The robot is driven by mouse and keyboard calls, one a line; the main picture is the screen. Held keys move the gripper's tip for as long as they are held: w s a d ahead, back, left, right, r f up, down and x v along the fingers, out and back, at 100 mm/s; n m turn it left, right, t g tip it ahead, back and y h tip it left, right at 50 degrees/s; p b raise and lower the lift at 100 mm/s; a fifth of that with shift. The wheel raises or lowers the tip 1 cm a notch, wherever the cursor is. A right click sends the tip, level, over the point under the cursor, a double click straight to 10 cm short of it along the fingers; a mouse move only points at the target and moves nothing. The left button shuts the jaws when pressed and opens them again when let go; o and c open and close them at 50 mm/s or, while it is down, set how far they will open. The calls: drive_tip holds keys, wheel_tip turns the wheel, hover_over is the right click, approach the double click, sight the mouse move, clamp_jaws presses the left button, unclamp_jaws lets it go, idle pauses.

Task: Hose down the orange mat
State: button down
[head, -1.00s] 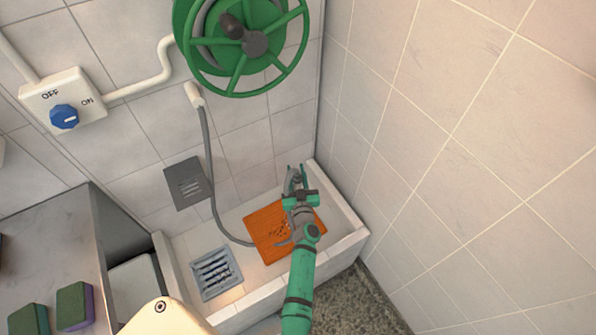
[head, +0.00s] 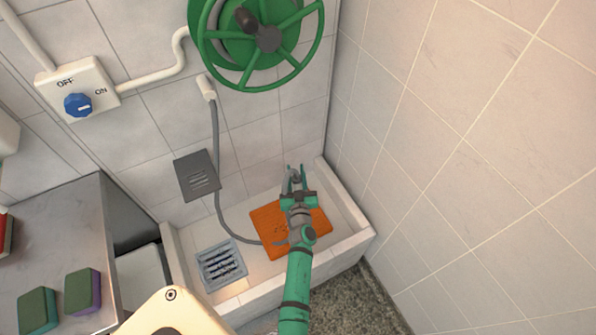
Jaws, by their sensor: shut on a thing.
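The orange mat (head: 315,222) lies flat in the white-tiled basin, with some dark specks near its middle. My gripper (head: 294,172) is above the mat, towards its back edge, and my arm hides part of the mat. The jaws are shut on a small grey thing that looks like the hose nozzle (head: 295,180); its shape is mostly hidden. The grey hose (head: 216,150) hangs from a wall outlet, curves down into the basin and passes behind my arm at the mat. No water stream can be made out.
A drain grate (head: 222,265) lies left of the mat. A metal counter (head: 60,235) with sponges stands at left. A tiled wall closes the right side.

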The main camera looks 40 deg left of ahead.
drive_tip(key=shift+s+a, duration=0.4)
drive_tip(key=shift+s, duration=0.4)
drive_tip(key=shift+s+r, duration=0.1)
drive_tip(key=shift+s, duration=0.4)
drive_tip(key=s+a, duration=0.3)
drive_tip(key=s, duration=0.4)
idle(0.9)
idle(0.4)
